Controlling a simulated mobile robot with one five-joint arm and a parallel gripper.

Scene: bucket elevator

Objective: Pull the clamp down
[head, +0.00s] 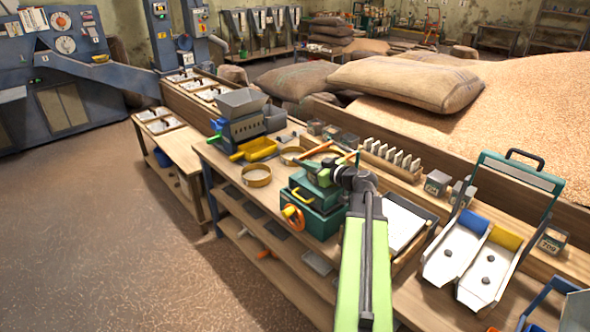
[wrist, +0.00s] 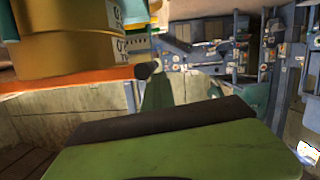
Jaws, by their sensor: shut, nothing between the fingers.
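A green bench device (head: 318,215) with an orange hand knob (head: 293,217) stands on the workbench, partly hidden by my arm. An orange bar sticks up near its top, and I take it to be the clamp's handle (head: 343,157). In the wrist view, an orange bar (wrist: 60,80) crosses at left below a brass cylinder (wrist: 65,50) with black numerals. My gripper (wrist: 165,118) is shut and empty, its green body and dark pad filling the foreground. In the head view it is over the device's top. I cannot tell whether it touches the orange bar.
A white-lined tray (head: 402,225) and a twin-chute tray (head: 482,270) stand to the right. Grain (head: 500,110) is heaped behind. The floor at left is clear.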

